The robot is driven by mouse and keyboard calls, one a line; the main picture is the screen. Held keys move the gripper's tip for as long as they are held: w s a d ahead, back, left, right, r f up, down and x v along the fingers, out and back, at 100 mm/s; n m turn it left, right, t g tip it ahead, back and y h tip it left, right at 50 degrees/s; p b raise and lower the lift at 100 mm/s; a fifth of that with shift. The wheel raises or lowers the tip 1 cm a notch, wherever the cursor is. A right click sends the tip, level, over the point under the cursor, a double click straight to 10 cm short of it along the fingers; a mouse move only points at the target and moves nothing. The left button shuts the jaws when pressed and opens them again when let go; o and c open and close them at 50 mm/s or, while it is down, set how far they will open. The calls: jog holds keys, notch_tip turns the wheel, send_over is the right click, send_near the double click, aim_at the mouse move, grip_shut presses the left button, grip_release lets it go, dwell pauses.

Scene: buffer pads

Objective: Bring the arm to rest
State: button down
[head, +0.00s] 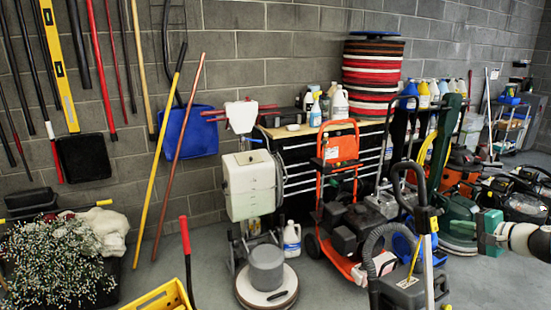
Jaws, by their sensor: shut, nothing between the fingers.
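My gripper (487,232) shows at the right edge, with its green end pointing left and a white arm link (528,241) behind it. Its fingers are shut with nothing between them. It hangs in the air in front of the floor machines. A tall stack of red, white and dark round buffer pads (373,72) stands on the workbench (290,131) against the wall, well apart from my gripper.
A floor buffer (266,280), an orange machine (338,175) and a grey machine with a hose (405,292) stand close together in front of the bench. More machines crowd the right. A yellow bucket (160,297) is at the bottom left. Some floor is clear between.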

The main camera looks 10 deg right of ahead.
jog(key=w+a+f+n+g, duration=0.2)
jog(key=w+a+f+g, duration=0.1)
jog(key=a, duration=0.6)
jog(key=w+a+f+n+g, duration=0.2)
jog(key=a+f, duration=0.1)
jog(key=a, duration=0.5)
jog(key=s+a+f+n+g+h, duration=0.1)
jog(key=s+a+n+g, duration=0.1)
jog(key=a, duration=0.5)
jog(key=s+a+f+n+g, duration=0.1)
jog(key=a+n+g, duration=0.1)
jog(key=a, duration=0.5)
jog(key=s+a+r+n+h, duration=0.1)
jog(key=s+a+r+n, duration=0.1)
jog(key=s, duration=0.6)
jog(key=s+a+r+n+t+h, duration=0.1)
jog(key=s+a+r+n, duration=0.1)
jog(key=s+a+r, duration=0.2)
jog(key=s+a+r+n+h, duration=0.1)
jog(key=s+a+r+n, duration=0.1)
jog(key=s+a, duration=0.6)
jog(key=s+r, duration=0.1)
jog(key=s, duration=0.3)
jog(key=shift+s+r+n, duration=0.25)
jog(key=shift+s+n, duration=0.05)
jog(key=shift+s, duration=0.1)
